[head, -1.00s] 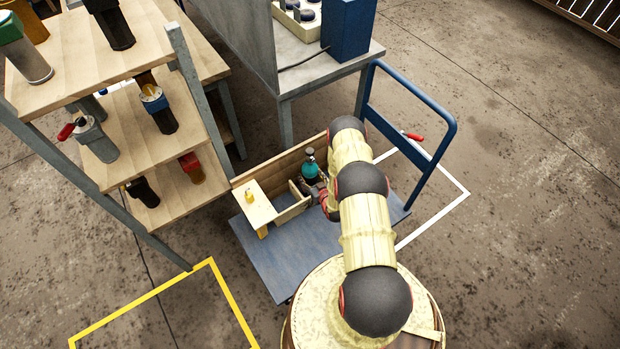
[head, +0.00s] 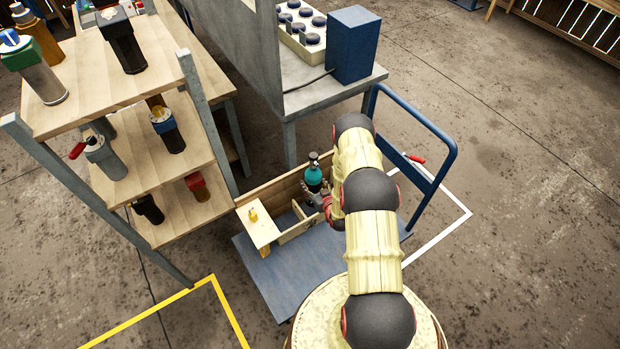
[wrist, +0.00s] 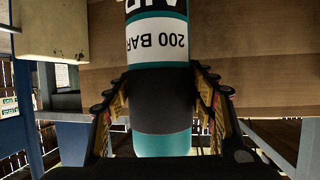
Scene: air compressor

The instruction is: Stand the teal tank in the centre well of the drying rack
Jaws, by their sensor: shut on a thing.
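The teal tank (head: 314,178) has a dark top fitting and stands roughly upright at the wooden divided holder on the blue cart. My gripper (head: 322,196) is shut on it from the side. In the wrist view the tank (wrist: 161,105) fills the middle, with a white "200 BAR" label upside down, a black band and a teal end. The fingers of my gripper (wrist: 158,90) lie on both sides of the black band. The tank seems to be raised above the holder's floor. I cannot tell for sure which object is the drying rack.
The wooden holder (head: 260,228) has a yellow piece on its left board. A shelf unit (head: 180,155) with several tanks stands at left. A grey table (head: 340,95) carries a blue box (head: 350,45) and a beige block (head: 318,40) with several round dark spots. The cart's handle (head: 445,130) rises at right.

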